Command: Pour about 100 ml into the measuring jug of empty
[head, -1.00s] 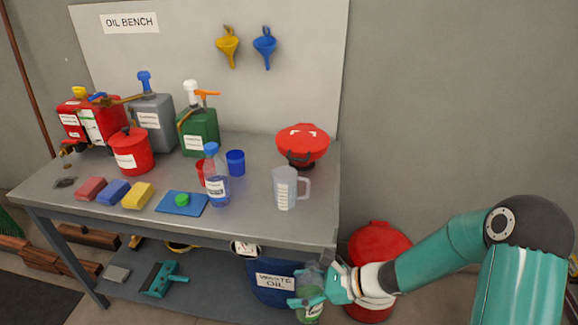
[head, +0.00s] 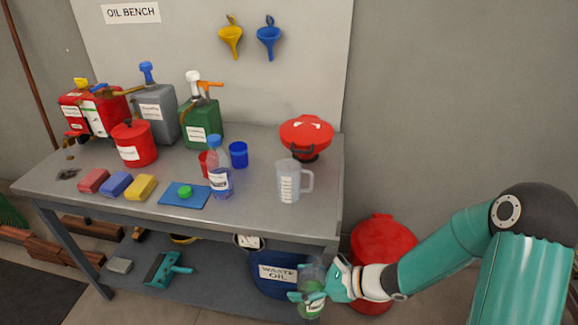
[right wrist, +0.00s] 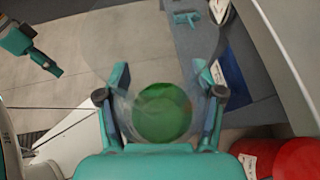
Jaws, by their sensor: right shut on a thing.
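The measuring jug (head: 289,183) stands upright near the right front corner of the bench. It is clear with pale markings, its handle points right, and no liquid shows in it. My right gripper (head: 312,289) is low, in front of the bench's right end and below its top. It is shut around a clear bottle (head: 312,307) with a label and green contents. In the right wrist view the bottle's green round (right wrist: 162,112) shows between the fingers. A teal gripper part, probably my left gripper (right wrist: 52,68), shows at the upper left there; its fingers are unclear.
A waste oil drum (head: 275,280) and a red bin (head: 385,245) are near the held bottle.

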